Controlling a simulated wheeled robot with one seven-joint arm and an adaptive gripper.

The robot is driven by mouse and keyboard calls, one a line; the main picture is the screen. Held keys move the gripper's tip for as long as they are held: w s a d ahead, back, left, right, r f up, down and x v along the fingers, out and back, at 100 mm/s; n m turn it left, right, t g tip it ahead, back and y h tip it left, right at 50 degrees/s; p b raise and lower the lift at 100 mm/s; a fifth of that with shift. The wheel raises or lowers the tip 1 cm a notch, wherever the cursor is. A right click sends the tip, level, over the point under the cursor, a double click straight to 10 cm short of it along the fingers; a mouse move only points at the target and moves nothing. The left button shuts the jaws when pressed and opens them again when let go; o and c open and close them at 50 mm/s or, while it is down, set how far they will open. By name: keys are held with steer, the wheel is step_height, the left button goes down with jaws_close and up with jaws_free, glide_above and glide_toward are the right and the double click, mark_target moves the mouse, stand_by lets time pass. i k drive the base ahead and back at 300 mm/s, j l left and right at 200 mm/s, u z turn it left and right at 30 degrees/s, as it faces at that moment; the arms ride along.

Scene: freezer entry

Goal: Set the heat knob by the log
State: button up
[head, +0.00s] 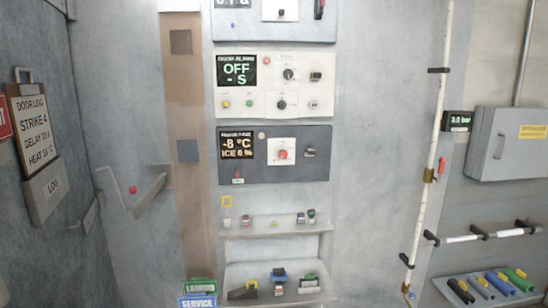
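The door log (32,128) is a clipboard on the left wall. It reads STRIKE 4, then a DELAY line and a HEAT line in °C whose figures are too small to read surely. The likely heat knob (282,155) is red, on a white dial plate in the dark lower panel (245,175). Its pointer setting is too small to read. The display (238,146) beside it shows -8 °C and ICE 0 %, under a small blurred heading. A dark switch (309,152) sits right of the knob. My gripper is not in view.
Above is a white door alarm panel (262,107) reading OFF, with two knobs. Below are two shelves (262,231) with small parts. A white vertical pipe (435,120) and a grey box (508,145) are at right. A bent metal handle (140,205) juts out at left.

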mark_target(283, 154)
steer(key=i+l+u, duration=0.1)
steer(key=u, duration=1.3)
steer(key=i+l+u, duration=0.15)
steer(key=l+u, duration=0.2)
steer(key=l, duration=0.2)
steer(key=l+u, duration=0.35)
steer(key=l, duration=0.2)
steer(key=l+u, duration=0.4)
steer(key=l, duration=1)
